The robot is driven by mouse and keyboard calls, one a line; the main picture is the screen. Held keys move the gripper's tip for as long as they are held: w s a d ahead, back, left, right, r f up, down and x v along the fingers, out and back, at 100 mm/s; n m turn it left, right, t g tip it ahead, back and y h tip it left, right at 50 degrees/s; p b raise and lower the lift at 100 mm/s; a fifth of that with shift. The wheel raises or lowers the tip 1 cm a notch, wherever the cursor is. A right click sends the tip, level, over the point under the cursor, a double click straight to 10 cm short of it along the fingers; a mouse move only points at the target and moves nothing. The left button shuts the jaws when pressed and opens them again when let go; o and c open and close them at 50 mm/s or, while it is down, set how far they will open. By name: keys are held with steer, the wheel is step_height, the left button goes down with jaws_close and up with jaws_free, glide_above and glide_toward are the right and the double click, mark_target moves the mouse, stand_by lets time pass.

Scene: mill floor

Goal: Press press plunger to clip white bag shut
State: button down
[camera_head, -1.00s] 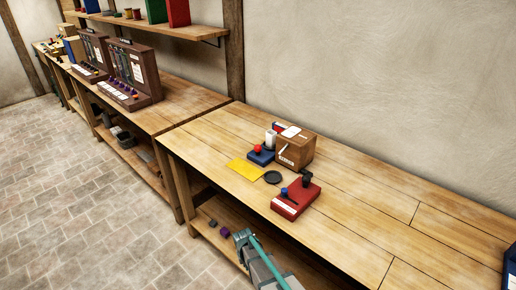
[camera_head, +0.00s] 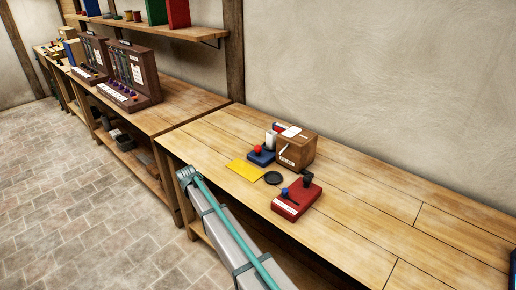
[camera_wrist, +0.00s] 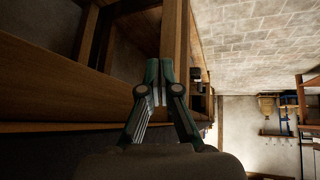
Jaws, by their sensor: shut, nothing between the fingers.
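A small blue device (camera_head: 261,158) with a red round knob (camera_head: 258,149) stands on the bench in the head view. A small white upright thing (camera_head: 271,137), perhaps the white bag, is just behind the knob; I cannot tell whether it is clipped. My gripper (camera_wrist: 161,92) shows in the wrist view, its fingers shut and empty near wooden bench beams. In the head view my grey and teal arm reaches up along the bench's front edge, left of and apart from the devices. Neither the bag nor the knob is visible in the wrist view.
A wooden box (camera_head: 296,149) stands right of the blue device. A yellow sheet (camera_head: 245,170), a black disc (camera_head: 273,177) and a red device with a blue knob (camera_head: 296,202) lie in front. The bench's right side (camera_head: 400,225) is mostly clear.

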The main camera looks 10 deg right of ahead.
steer(key=w+a+r+t, duration=0.1)
steer(key=w+a+r, duration=0.15)
steer(key=r, duration=0.25)
steer(key=w+a+r+t, duration=0.1)
steer(key=w+a+r, duration=0.15)
steer(key=r, duration=0.25)
step_height(320, 180, up, 20)
steer(key=m+g+h+p, duration=0.25)
steer(key=h+p, duration=0.45)
steer(key=p, duration=0.4)
glide_above(257, 147)
steer(key=shift+w+f+t, duration=0.1)
steer(key=shift+w+t, duration=0.05)
steer(key=shift+t, duration=0.1)
steer(key=shift+f, duration=0.15)
step_height(257, 147, down, 7)
steer(key=shift+f+b, duration=0.1)
steer(key=shift+b, duration=1.05)
steer(key=shift+f+b, duration=0.4)
steer(key=shift+f, duration=0.25)
